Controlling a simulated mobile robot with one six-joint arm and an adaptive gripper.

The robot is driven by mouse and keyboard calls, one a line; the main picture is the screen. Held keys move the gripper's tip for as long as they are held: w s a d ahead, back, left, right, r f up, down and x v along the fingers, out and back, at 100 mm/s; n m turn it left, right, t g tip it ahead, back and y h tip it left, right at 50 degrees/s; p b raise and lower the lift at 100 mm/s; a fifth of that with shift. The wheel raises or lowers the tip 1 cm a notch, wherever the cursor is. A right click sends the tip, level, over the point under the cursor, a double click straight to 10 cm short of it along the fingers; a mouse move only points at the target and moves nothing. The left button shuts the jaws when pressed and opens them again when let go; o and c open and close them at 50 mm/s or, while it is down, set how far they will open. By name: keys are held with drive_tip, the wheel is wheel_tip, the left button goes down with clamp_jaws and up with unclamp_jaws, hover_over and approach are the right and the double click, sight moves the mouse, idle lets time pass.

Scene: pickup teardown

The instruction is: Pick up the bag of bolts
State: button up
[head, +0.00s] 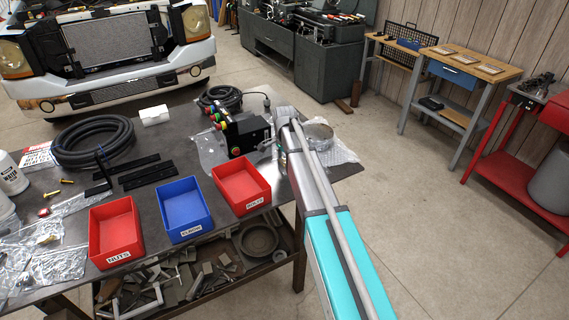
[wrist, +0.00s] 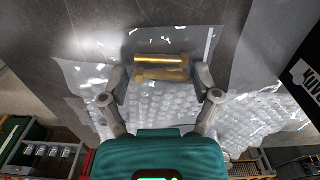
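The bag of bolts (wrist: 162,68) is a clear plastic bag with brass-coloured bolts inside. In the wrist view it lies at upper centre, partly over bubble wrap (wrist: 165,105). My gripper (wrist: 160,80) is open, with one finger to the left and one to the right of the bolts. Nothing is visibly held, and I cannot tell how high the fingers are above the bag. In the head view my arm reaches over the table's right end, the gripper (head: 275,148) is small there, and I cannot make out the bag behind the arm.
A red bin (head: 241,184) stands just left of my arm, beside a blue bin (head: 184,208) and another red bin (head: 116,230). A black control box (head: 248,134) with coloured buttons stands close behind. Black hose (head: 92,142) and clear bags (head: 45,245) occupy the left.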

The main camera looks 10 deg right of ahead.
drive_tip(key=c, duration=0.4)
drive_tip(key=shift+o, duration=0.2)
drive_tip(key=shift+r, duration=0.15)
wheel_tip(320, 180, up, 2)
drive_tip(key=shift+r+p, duration=0.1)
drive_tip(key=shift+p, duration=1.15)
drive_tip(key=s+a+r+p, duration=0.1)
drive_tip(key=s+r+p, duration=0.9)
drive_tip(key=s, duration=0.4)
drive_tip(key=shift+r, duration=0.25)
